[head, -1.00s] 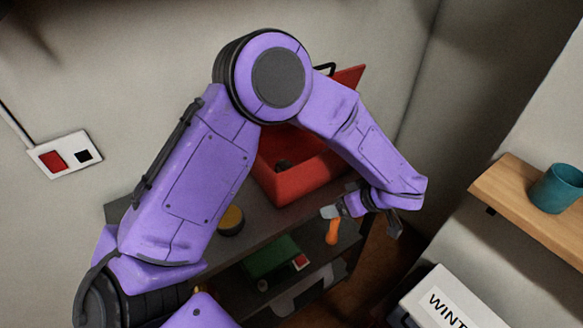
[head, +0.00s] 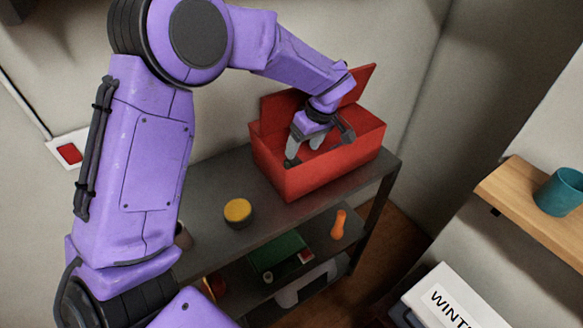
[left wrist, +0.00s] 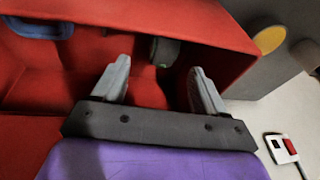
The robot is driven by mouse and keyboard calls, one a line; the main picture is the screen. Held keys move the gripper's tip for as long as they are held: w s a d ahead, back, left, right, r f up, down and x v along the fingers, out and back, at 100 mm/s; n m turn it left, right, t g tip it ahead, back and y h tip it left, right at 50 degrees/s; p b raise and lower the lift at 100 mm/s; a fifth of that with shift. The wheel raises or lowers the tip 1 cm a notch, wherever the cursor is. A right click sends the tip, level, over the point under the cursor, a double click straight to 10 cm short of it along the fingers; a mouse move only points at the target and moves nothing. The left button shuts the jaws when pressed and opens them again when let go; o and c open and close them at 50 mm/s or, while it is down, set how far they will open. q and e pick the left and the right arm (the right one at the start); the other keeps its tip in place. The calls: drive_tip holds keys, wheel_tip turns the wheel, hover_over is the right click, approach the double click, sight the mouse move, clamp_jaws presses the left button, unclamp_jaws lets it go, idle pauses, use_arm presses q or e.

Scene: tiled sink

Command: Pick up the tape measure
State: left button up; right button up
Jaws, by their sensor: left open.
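A dark rounded object with a green part (left wrist: 165,50), possibly the tape measure, lies inside the open red toolbox (head: 318,178). It shows in the left wrist view just beyond the fingertips, nearer the right finger. My left gripper (head: 304,148) is open and reaches down into the toolbox. In the left wrist view its two grey fingers (left wrist: 158,75) stand apart with only the red interior between them. My right gripper is not in view.
A yellow-topped dark round item (head: 238,210) stands on the grey shelf (head: 205,185) left of the toolbox. A blue thing (left wrist: 40,28) is in the toolbox. The raised red lid (head: 358,85) is close to my wrist. An orange-handled tool (head: 338,224) lies on the lower shelf.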

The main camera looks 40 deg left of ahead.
sight(296, 161)
use_arm(q)
drive_tip(key=x, duration=0.1)
drive_tip(key=p+x, duration=0.1)
drive_tip(key=x, duration=0.1)
drive_tip(key=p+x, duration=0.1)
drive_tip(key=x, duration=0.1)
drive_tip(key=shift+s+a+f, duration=0.2)
drive_tip(key=shift+s, duration=0.05)
drive_tip(key=shift+f, duration=0.45)
drive_tip(key=c, duration=1.3)
